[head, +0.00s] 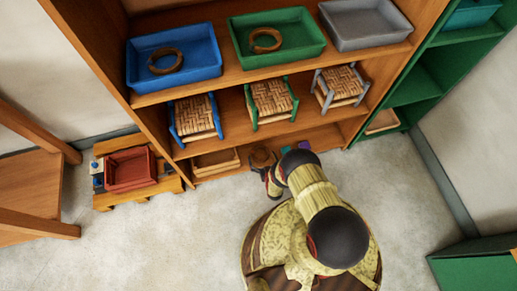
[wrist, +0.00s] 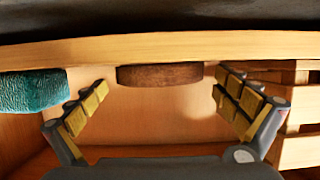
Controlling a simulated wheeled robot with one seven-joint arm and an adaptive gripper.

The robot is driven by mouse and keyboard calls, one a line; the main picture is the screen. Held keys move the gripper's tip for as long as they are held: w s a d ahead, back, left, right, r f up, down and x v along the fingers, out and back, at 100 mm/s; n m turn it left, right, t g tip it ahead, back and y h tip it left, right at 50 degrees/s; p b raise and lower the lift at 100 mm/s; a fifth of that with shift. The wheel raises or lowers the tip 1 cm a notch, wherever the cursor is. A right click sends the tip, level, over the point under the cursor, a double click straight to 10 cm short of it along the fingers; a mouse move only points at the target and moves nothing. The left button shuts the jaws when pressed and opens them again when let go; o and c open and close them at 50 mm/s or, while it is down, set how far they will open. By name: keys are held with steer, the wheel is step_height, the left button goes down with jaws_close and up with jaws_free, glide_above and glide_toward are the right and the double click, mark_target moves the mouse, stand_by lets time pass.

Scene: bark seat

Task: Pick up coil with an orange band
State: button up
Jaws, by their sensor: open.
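A dark brown round coil (head: 262,157) rests on the bottom shelf in the head view, partly hidden by my gripper (head: 271,180). In the wrist view, which looks upside down, the brown coil (wrist: 160,75) shows edge-on against the board. No orange band can be made out on it. My gripper (wrist: 161,80) is open and empty, with one finger to each side of the coil in the picture and the coil beyond the tips. Two other brown coils lie in the blue tray (head: 203,73) and the green tray (head: 310,50), with bands too small to tell.
A wooden crate (head: 215,160) stands left of the brown coil; its slats show at right in the wrist view. A teal object (wrist: 33,90) lies on the other side. Woven stools (head: 270,98) fill the shelf above.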

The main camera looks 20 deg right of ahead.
steer(key=c, duration=0.3)
steer(key=c, duration=0.8)
steer(key=shift+c, duration=0.3)
steer(key=shift+r, duration=0.15)
